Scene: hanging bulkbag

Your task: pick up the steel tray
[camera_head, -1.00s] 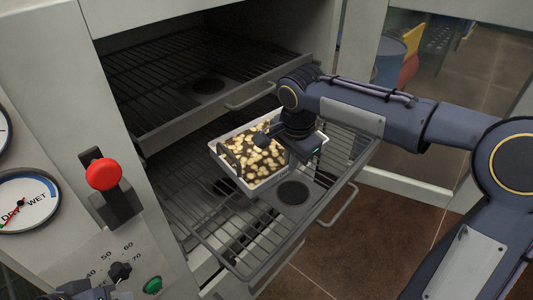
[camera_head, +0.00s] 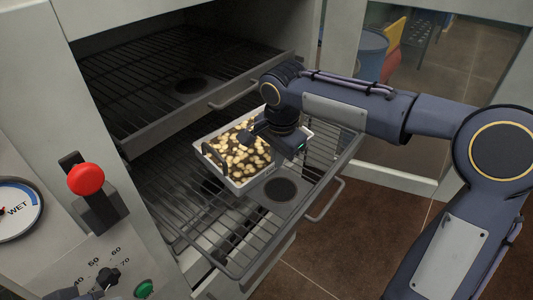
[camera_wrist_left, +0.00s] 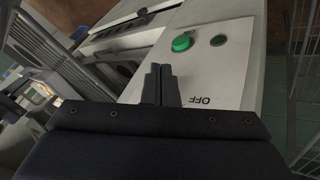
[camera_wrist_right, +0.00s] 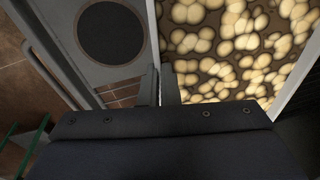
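The steel tray (camera_head: 243,188) is a pale, shallow box full of yellowish-tan rounded pieces. It sits on the lower pulled-out wire rack, with a dark arched handle at its left end. My right gripper (camera_wrist_right: 159,82) is at the tray's right side, its fingers close together at the tray's edge. In the right wrist view the tray's wall (camera_wrist_right: 154,35) runs down to the fingers, which look closed on it. The hand hides the exact contact in the head view. My left gripper (camera_wrist_left: 162,84) is shut and empty, in front of the control panel.
The lower rack (camera_head: 238,262) has a round dark plate (camera_head: 280,190) beside the tray. An upper rack (camera_head: 150,136) stands above and behind it. Open floor (camera_head: 350,240) lies at the right.

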